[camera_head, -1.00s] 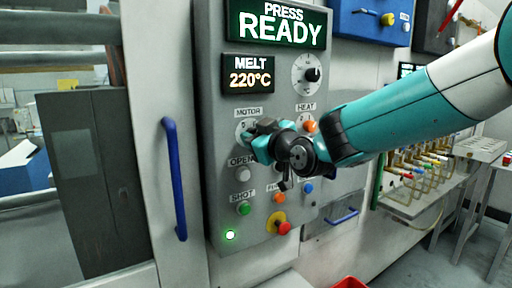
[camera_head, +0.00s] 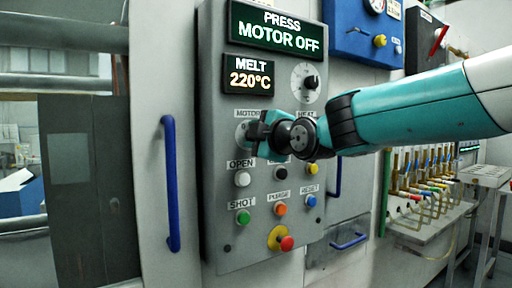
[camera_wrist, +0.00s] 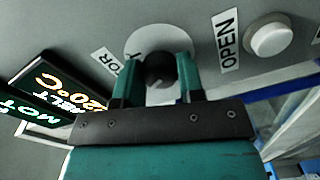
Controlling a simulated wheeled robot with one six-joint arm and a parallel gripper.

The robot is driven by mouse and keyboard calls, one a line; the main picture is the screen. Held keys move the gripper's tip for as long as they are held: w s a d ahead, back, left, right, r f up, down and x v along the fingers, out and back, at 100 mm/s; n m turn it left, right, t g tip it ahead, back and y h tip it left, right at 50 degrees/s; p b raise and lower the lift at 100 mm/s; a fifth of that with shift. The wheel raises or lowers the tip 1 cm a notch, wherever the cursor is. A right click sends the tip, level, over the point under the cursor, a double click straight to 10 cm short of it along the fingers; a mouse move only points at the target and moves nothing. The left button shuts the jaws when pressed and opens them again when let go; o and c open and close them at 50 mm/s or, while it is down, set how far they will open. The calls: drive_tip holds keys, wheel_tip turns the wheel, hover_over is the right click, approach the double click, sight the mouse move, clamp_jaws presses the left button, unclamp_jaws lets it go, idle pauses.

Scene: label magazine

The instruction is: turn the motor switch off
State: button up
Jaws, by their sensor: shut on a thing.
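The motor switch is a dark round knob (camera_wrist: 159,68) on a pale round dial (camera_wrist: 140,40), under the MOTOR label (camera_head: 247,113) on the grey control panel (camera_head: 215,180). My gripper (camera_wrist: 158,82) has its two teal fingers on either side of the knob and is shut on it. In the head view my gripper (camera_head: 262,132) covers most of the switch. The press display (camera_head: 278,31) reads "PRESS MOTOR OFF". The knob's pointer is not clear.
The OPEN button (camera_head: 242,179) is just below the switch; it also shows in the wrist view (camera_wrist: 270,39). A red emergency button (camera_head: 287,243) and several coloured buttons sit lower. A blue door handle (camera_head: 171,185) stands to the left.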

drive_tip(key=shift+n+b, duration=0.4)
drive_tip(key=shift+n, duration=0.3)
drive_tip(key=o, duration=0.9)
drive_tip(key=b+v, duration=0.4)
drive_tip(key=v, duration=1.3)
drive_tip(key=shift+s+d, duration=0.1)
drive_tip(key=shift+s, duration=0.1)
